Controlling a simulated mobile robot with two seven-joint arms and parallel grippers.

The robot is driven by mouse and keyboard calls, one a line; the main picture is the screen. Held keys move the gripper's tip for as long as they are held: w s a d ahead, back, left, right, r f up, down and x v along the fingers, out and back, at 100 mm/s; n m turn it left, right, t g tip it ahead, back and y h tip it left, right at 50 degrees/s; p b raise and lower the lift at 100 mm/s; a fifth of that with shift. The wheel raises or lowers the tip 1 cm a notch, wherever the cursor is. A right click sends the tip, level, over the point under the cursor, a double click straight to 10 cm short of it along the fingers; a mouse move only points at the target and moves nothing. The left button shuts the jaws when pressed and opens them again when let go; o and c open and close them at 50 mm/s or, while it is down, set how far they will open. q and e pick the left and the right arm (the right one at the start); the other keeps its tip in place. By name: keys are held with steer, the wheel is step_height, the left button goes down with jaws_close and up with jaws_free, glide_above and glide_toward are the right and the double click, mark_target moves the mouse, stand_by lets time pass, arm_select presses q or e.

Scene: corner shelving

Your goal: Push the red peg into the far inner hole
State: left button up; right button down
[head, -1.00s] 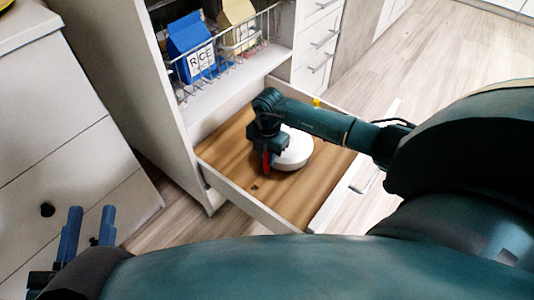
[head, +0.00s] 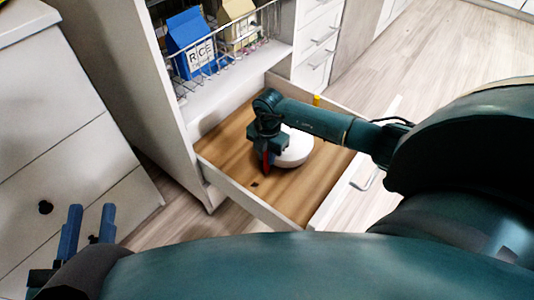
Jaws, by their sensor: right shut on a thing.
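The red peg (head: 266,163) is upright in my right gripper (head: 266,150), low over the wooden floor of the open drawer (head: 224,152). My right gripper is shut on it and hides its upper part. I cannot tell whether the peg's lower end is in a hole. A small dark hole (head: 254,184) shows in the drawer floor, nearer the front left than the peg. The far inner hole cannot be made out. My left gripper (head: 90,224) is open and empty at the lower left, outside the drawer.
A white round object (head: 295,150) sits in the drawer close beside the peg. A small yellow object (head: 316,100) shows near the drawer's back right edge. A wire basket (head: 214,68) with a blue rice carton (head: 190,45) stands on the shelf above. White drawers (head: 65,150) stand at left.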

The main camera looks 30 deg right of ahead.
arm_select(q)
steer(key=shift+f+b, duration=0.35)
steer(key=shift+f, duration=0.05)
arm_select(e)
steer(key=shift+f, duration=0.7)
steer(key=c, duration=1.2)
jaws_free()
steer(key=shift+c, duration=0.2)
steer(key=shift+r, duration=0.2)
step_height(320, 180, up, 12)
steer(key=p, duration=0.5)
steer(key=shift+w+d+f, duration=0.1)
steer(key=shift+d+f, duration=0.05)
steer(key=shift+f, duration=0.1)
arm_select(q)
steer(key=shift+s+a+m+y+p, duration=0.15)
steer(key=shift+a+m+y+p, duration=0.15)
steer(key=shift+a+m+y, duration=0.3)
arm_select(e)
steer(key=shift+r, duration=0.7)
arm_select(q)
steer(key=shift+d+r, duration=0.1)
steer(key=shift+d, duration=0.05)
